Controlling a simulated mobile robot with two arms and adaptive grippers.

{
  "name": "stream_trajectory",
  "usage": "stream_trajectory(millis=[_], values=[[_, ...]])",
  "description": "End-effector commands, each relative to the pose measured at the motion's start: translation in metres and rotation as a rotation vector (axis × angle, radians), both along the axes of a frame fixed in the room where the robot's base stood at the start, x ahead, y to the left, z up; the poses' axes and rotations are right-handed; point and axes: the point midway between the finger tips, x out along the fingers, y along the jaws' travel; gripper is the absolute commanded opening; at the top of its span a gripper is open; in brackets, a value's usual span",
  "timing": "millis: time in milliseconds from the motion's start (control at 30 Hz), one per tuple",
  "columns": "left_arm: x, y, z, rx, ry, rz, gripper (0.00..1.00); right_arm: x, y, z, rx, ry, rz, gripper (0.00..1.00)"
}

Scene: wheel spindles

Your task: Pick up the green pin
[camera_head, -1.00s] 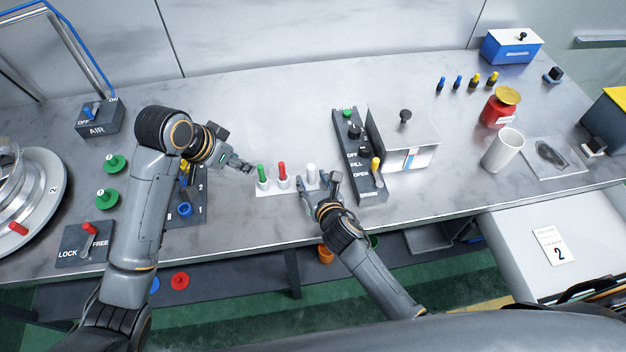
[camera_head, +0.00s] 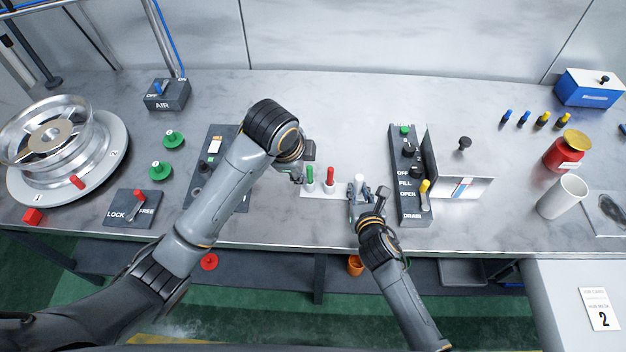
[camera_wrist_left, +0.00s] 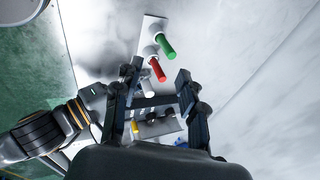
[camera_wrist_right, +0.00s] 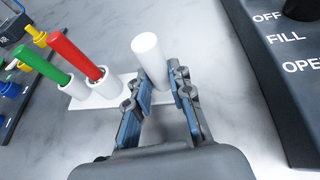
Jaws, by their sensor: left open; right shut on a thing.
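The green pin (camera_head: 310,174) stands in a white holder strip (camera_head: 318,194), beside a red pin (camera_head: 331,176). The left wrist view shows the green pin (camera_wrist_left: 166,46) beyond the jaws, near the red pin (camera_wrist_left: 157,70). My left gripper (camera_head: 298,177) is open, just left of the green pin in the head view; it seems not to hold it. My right gripper (camera_wrist_right: 162,85) is shut on a white pin (camera_wrist_right: 149,55) at the strip's right end. The right wrist view also shows the green pin (camera_wrist_right: 38,64) upright in its white collar.
A black control box (camera_head: 411,190) with knobs and a grey plate unit (camera_head: 465,172) stand right of my right gripper. A switch panel (camera_head: 212,160) lies partly under my left arm. Green knobbed discs (camera_head: 161,170) lie further left. The table behind the pins is clear.

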Motion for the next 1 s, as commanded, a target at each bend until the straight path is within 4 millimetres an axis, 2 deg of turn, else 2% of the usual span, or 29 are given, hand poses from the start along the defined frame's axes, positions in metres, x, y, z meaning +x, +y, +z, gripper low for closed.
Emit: stream_trajectory(millis=[300,500,733,1000], values=[[-0.009,-0.020,0.000,0.478,-0.142,-0.670,0.41,0.000,0.000,0.000,0.001,0.001,0.000,0.00],[-0.013,-0.027,0.002,0.709,-0.176,-0.972,0.41,0.000,0.000,-0.001,0.001,0.001,0.000,0.00],[-0.012,-0.029,-0.002,0.815,-0.180,-1.111,0.41,0.000,0.000,-0.001,0.001,0.001,0.000,0.00],[0.011,-0.024,-0.040,0.819,-0.179,-1.118,0.41,0.000,0.000,0.000,0.000,0.001,0.000,0.00]])
